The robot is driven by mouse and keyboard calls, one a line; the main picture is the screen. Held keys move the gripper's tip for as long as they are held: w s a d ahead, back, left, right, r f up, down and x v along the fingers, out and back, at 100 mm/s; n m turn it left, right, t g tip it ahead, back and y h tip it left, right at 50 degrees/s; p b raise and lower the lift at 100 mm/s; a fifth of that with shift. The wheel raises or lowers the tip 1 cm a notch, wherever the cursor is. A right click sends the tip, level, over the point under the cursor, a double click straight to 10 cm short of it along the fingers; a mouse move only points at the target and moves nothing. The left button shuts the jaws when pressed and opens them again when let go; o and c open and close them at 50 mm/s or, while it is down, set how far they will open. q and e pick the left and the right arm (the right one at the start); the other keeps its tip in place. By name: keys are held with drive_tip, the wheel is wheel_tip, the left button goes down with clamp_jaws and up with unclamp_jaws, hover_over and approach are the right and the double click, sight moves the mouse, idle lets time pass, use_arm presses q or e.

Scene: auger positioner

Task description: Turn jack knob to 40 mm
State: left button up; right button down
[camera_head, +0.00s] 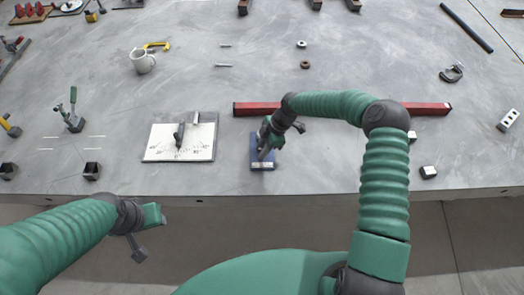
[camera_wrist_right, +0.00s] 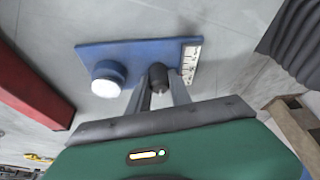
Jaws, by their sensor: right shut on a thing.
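The jack is a blue plate (camera_head: 256,163) near the table's front edge, left of centre in the head view. In the right wrist view the blue plate (camera_wrist_right: 128,52) carries a round post with a white top (camera_wrist_right: 108,76), a dark knob (camera_wrist_right: 158,78) and a white scale strip (camera_wrist_right: 190,60) at its right end. My right gripper (camera_head: 266,150) reaches down over the plate. In the wrist view its two fingers (camera_wrist_right: 158,92) stand either side of the dark knob, shut on it. The scale reading is too small to read. My left gripper (camera_head: 146,235) hangs before the table edge, clear of the jack; its jaw opening is unclear.
A white dial board (camera_head: 160,152) with a dark pointer lies left of the jack. A red bar (camera_head: 425,108) lies behind it, partly covered by my right arm. A clamp (camera_head: 73,118) and small dark blocks (camera_head: 92,170) stand farther left. The table right of the jack is mostly clear.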

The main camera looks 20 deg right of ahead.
drive_tip(key=shift+w+d+n+b, duration=0.15)
drive_tip(key=shift+n+b, duration=0.15)
drive_tip(key=shift+n, duration=0.3)
drive_tip(key=shift+g, duration=0.3)
drive_tip(key=c, duration=1.2)
unclamp_jaws()
drive_tip(key=shift+o, duration=0.2)
